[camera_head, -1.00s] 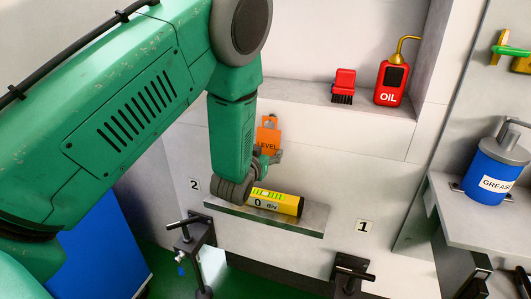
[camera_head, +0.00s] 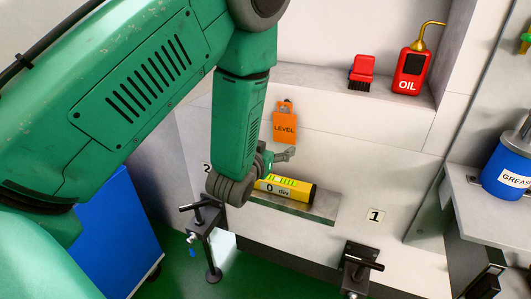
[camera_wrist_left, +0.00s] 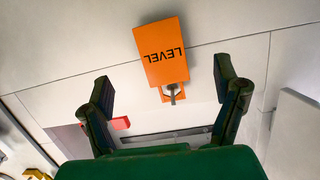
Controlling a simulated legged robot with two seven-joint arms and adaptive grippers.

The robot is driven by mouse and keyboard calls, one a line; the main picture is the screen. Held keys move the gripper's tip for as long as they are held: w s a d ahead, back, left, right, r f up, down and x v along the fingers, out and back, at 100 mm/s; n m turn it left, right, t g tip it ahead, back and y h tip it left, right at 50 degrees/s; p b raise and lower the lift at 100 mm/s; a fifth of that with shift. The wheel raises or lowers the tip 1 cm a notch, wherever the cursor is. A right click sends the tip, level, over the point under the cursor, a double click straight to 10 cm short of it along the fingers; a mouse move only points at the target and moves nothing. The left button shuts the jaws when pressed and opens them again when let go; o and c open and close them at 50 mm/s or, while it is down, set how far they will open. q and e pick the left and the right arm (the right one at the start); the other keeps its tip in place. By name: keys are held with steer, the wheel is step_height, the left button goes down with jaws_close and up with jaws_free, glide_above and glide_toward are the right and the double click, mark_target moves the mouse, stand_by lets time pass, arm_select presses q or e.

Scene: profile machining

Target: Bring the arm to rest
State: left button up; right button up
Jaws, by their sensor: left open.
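My left arm comes in from the left in the head view and hangs down in front of the wall. Its left gripper (camera_head: 281,156) is small there and partly hidden by the wrist. In the left wrist view the two fingers (camera_wrist_left: 163,76) stand wide apart with nothing between them touching. The yellow level (camera_head: 284,189), marked "0 div", lies on a grey ledge (camera_head: 310,210) just below the gripper, apart from it. The wrist covers the level's left end. My right gripper is in neither view.
An orange LEVEL tag (camera_head: 285,126) hangs on the wall behind the gripper. Clamps (camera_head: 206,218) and (camera_head: 357,268) stand below the ledge. A red brush (camera_head: 361,72) and an oil can (camera_head: 411,70) sit on the upper shelf. A grease pump (camera_head: 507,168) is at right, a blue cabinet (camera_head: 112,240) at left.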

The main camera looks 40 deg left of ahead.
arm_select(q)
steer(key=s+d+f+m+g+h, duration=0.1)
steer(key=s+d+f+g, duration=0.1)
steer(key=s+f+g, duration=0.3)
steer(key=s+d+f+m+g+h, duration=0.1)
steer(key=s+d+f+g, duration=0.2)
steer(key=s+f, duration=0.8)
steer(key=s+d+f+m+g+h, duration=0.1)
steer(key=s+d+f+g, duration=0.2)
steer(key=s, duration=1.5)
step_height(320, 180, down, 6)
steer(key=g, duration=0.3)
steer(key=shift+r+g+h, duration=0.25)
steer(key=shift+g+h, duration=0.05)
